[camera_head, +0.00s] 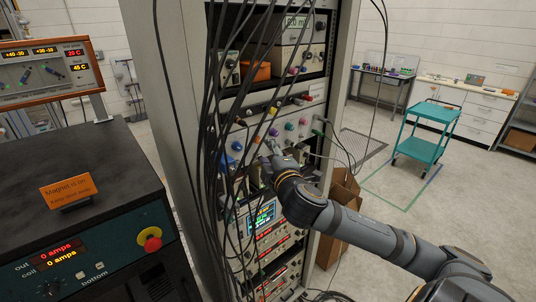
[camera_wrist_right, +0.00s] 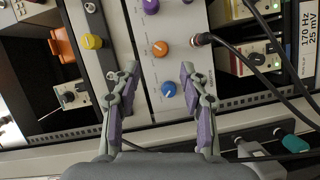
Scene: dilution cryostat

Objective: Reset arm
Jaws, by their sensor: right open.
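My right arm reaches in from the lower right in the head view, and its gripper (camera_head: 272,152) is at the front of the instrument rack (camera_head: 171,100). In the right wrist view the gripper (camera_wrist_right: 159,75) is open, with nothing between its purple-padded fingers. Past the fingertips is a light panel with a blue knob (camera_wrist_right: 168,89) and an orange knob (camera_wrist_right: 160,48) between the fingers in the picture. I cannot tell whether the fingers touch the panel. My left gripper is not in view.
Many black cables (camera_head: 210,120) hang down the rack front, close to my right gripper. A black console (camera_head: 75,165) with a red stop button (camera_head: 150,240) stands at left. A cardboard box (camera_head: 340,215) is beside the rack. A teal cart (camera_head: 425,128) stands on open floor behind.

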